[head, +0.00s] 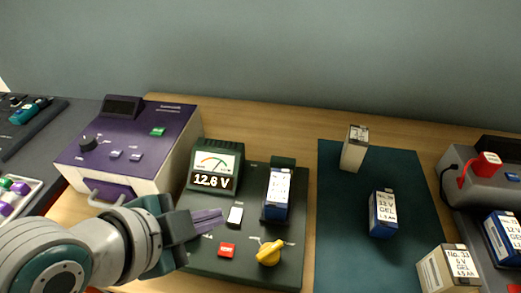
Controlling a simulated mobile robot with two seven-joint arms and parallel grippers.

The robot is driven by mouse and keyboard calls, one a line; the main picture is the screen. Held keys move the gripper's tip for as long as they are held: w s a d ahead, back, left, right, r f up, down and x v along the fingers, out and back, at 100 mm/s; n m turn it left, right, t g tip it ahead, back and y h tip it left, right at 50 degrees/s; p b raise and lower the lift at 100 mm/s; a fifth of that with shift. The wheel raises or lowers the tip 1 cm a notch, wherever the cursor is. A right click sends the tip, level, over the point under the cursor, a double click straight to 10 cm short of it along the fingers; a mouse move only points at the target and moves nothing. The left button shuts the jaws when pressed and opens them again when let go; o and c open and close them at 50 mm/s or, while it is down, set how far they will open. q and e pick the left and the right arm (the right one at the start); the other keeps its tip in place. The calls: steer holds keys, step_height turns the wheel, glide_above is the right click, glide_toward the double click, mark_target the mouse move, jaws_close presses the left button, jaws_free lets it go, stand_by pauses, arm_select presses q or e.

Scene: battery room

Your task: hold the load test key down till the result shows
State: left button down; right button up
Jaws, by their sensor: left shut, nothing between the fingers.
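The dark green battery tester (290,270) lies on the bench. Its meter (214,168) has a needle dial and a display reading 12.6 V. A white key (235,214), a red key (227,250) and a yellow knob (268,253) are on its panel; their labels are too small to read, so I cannot tell which is the load test key. A blue and white battery (277,192) stands in the tester's holder. My left gripper (221,217) is shut and empty, its fingertips just left of the white key. I cannot tell whether they touch the panel. My right gripper is out of view.
A purple-topped device (170,130) stands at the left. A dark green mat (340,245) holds a white battery (354,150) and a blue one (382,213); a beige battery (447,268) stands at its front right. A grey unit with a red clamp (487,163) is at the right.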

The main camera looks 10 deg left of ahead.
arm_select(q)
steer(key=shift+w+f, duration=0.2)
steer(key=shift+f, duration=0.05)
steer(key=shift+f, duration=0.1)
steer(key=b, duration=0.8)
glide_above(221, 254)
step_height(221, 254, down, 8)
steer(key=shift+r, duration=0.25)
steer(key=shift+f+b, duration=0.3)
steer(key=shift+f, duration=0.25)
steer(key=shift+f, duration=0.1)
stand_by(0.9)
steer(key=shift+f, duration=0.35)
